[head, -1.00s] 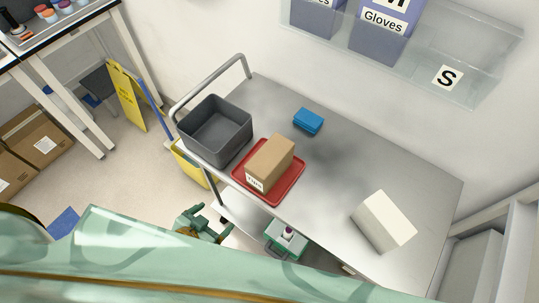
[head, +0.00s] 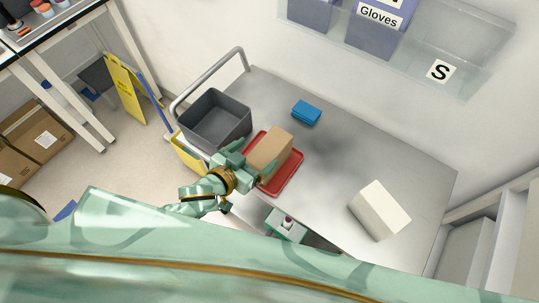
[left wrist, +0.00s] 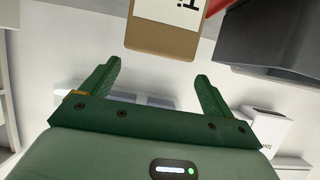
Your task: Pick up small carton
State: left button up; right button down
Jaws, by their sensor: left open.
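My left gripper (head: 252,164) is at the carton's near left end, by the tray's edge. In the left wrist view, the carton (left wrist: 162,38) is ahead of the two green fingers (left wrist: 157,70), its labelled end facing me. The fingers are apart with nothing between them. In the head view the arm hides the carton's lower label end. My right gripper is not in view.
A grey bin (head: 216,118) stands close left of the tray. A blue box (head: 306,112) lies behind, and a white box (head: 379,210) stands to the right on the cart top (head: 410,165). The cart's rail (head: 210,79) rises at the left. The middle of the cart top is clear.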

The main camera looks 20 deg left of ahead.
aim_at(267, 150)
pick_arm(q)
jog(key=w+d+f, duration=0.1)
jog(key=w, duration=0.1)
jog(key=w+d+f+b, duration=0.1)
jog(key=w+f, duration=0.1)
jog(key=shift+d, duration=0.2)
jog(key=shift+s, duration=0.1)
jog(key=c, duration=1.6)
jog(key=shift+r, duration=0.1)
